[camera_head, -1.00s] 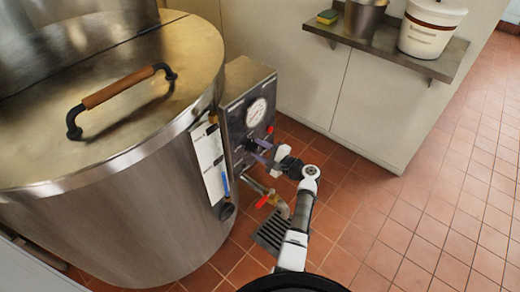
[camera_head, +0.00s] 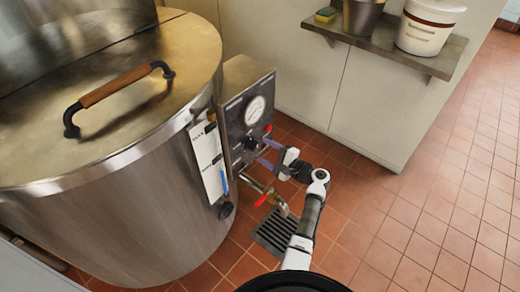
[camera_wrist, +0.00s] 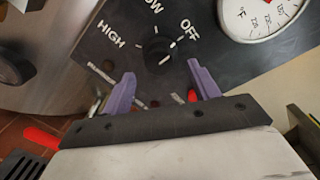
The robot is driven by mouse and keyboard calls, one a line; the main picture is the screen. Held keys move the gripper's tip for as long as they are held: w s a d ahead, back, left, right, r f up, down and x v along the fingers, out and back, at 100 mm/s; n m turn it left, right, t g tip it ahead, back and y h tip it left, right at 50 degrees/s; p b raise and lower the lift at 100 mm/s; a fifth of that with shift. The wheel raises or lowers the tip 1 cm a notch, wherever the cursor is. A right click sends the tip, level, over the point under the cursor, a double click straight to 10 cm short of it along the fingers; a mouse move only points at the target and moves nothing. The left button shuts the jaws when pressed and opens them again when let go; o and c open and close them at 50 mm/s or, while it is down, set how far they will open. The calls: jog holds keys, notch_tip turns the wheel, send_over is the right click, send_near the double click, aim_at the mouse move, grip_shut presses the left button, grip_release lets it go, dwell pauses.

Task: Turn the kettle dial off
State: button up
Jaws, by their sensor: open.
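The kettle dial (camera_wrist: 157,50) is a round black knob on the dark control panel (camera_wrist: 105,65), with HIGH, LOW and OFF printed around it. Light marks show near its right side, toward OFF, but I cannot tell surely which is its pointer. The dial also shows in the head view (camera_head: 250,143), on the box beside the steel kettle (camera_head: 140,215). My gripper (camera_wrist: 160,74) is open and empty. Its purple fingers stand apart, one to each side below the dial in the wrist view. In the head view my gripper (camera_head: 267,153) is just right of the dial, seemingly clear of it.
A temperature gauge (camera_head: 255,111) sits above the dial. A red-handled tap (camera_head: 262,200) is below, over a floor drain (camera_head: 272,235). A white card (camera_head: 208,160) hangs on the kettle. A shelf (camera_head: 385,45) with buckets stands at the back. Tiled floor at right is clear.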

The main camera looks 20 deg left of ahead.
jog(key=v, duration=1)
jog(key=shift+b, duration=0.45)
